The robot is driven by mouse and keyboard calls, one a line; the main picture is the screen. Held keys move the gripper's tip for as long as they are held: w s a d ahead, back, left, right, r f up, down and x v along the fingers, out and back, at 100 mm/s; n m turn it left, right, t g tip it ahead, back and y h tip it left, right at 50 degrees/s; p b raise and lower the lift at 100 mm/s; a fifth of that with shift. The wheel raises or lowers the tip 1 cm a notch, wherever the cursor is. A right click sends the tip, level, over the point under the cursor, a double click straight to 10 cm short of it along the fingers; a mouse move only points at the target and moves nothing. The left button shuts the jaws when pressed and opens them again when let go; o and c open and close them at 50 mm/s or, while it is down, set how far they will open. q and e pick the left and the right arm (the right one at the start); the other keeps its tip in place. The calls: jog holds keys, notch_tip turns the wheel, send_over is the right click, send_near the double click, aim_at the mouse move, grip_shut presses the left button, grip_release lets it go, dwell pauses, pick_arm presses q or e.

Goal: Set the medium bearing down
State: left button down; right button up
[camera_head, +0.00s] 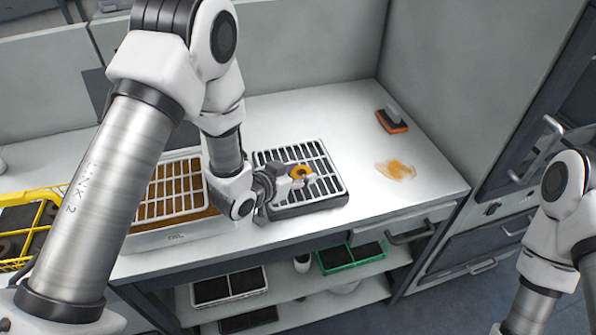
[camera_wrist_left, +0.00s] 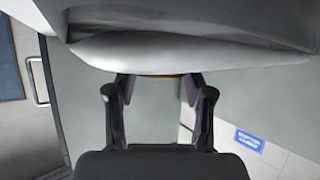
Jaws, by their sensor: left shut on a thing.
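The medium bearing (camera_head: 301,171) looks like a small orange ring with a pale centre. It is at the fingertips of my left gripper (camera_head: 293,179), over the white slotted rack (camera_head: 326,170) on the counter. My left gripper is shut on it. I cannot tell whether the bearing touches the rack's bars. In the left wrist view the two fingers (camera_wrist_left: 157,92) stand apart, and only a thin yellowish edge shows at their tips, under a large pale shape. My right arm is at the right edge of the head view, with its gripper out of view.
An orange-filled tray with a white grid (camera_head: 170,189) stands left of the rack, and a yellow basket (camera_head: 45,192) is farther left. An orange-edged brush (camera_head: 391,121) and an orange-brown smear (camera_head: 396,170) are to the right. The counter between is bare.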

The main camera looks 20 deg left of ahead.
pick_arm(q)
jog(key=shift+s+r, duration=0.1)
jog(key=c, duration=0.7)
grip_release()
jog(key=shift+o, duration=1.3)
jog(key=shift+f, duration=0.2)
